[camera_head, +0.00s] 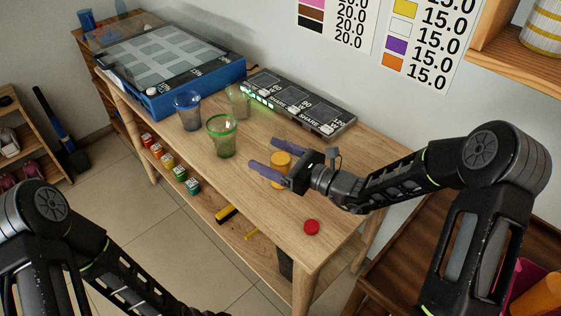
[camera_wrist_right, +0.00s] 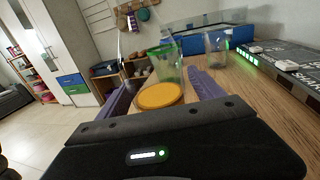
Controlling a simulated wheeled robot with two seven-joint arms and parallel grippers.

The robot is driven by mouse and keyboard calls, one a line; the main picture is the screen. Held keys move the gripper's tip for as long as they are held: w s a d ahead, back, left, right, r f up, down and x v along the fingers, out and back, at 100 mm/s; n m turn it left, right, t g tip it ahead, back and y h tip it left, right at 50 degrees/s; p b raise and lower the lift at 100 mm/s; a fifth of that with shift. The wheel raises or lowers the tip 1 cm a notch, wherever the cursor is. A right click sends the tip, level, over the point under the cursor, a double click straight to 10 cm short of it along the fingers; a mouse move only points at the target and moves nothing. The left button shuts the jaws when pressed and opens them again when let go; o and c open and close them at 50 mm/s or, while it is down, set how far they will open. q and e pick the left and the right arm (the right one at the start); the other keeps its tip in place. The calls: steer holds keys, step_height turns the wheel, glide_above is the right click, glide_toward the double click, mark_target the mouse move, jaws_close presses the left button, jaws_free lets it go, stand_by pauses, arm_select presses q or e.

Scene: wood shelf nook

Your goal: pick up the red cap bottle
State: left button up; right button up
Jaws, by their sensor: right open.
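The red cap (camera_head: 311,227) shows from above as a small round red top near the right front part of the wooden table (camera_head: 335,190); little or no bottle body shows under it. It is not visible in the right wrist view. My right gripper (camera_head: 262,152) is open, with its purple fingers on either side of a yellow-orange capped item (camera_head: 281,161). That yellow-orange cap (camera_wrist_right: 160,95) also lies between the fingers in the right wrist view; contact cannot be told. The red cap is to the front of my right gripper, apart from it. My left arm shows at lower left, its gripper out of frame.
A green-rimmed cup (camera_head: 221,140), a blue-rimmed cup (camera_head: 188,112) and another clear cup (camera_head: 238,100) stand left of my right gripper. A dark panel (camera_head: 300,102) and a blue case (camera_head: 165,65) lie along the back. Several small jars (camera_head: 167,160) sit on the lower shelf.

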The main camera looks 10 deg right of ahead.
stand_by(0.3)
jaws_close()
stand_by(0.7)
